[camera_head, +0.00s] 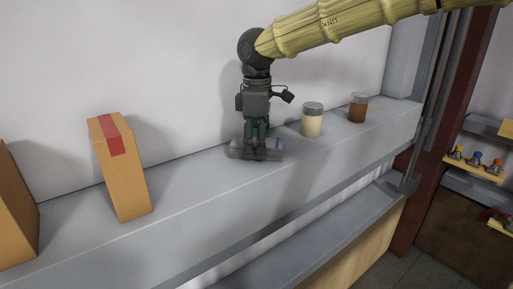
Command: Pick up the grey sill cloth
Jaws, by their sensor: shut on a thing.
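The grey sill cloth (243,152) is a small grey bundle on the grey sill, near the middle of the head view. My gripper (257,148) points straight down onto it, with its fingertips at the cloth. The gripper is shut on the cloth, which appears to be still at sill height. The fingers partly hide the cloth, and I cannot tell whether it touches the sill.
Right of my gripper stand a cream jar (312,122) with a grey lid and a brown jar (357,108). Left stands a cardboard box (120,168) with red tape, and another box (15,215) at the edge. The wall rises close behind the sill (195,190).

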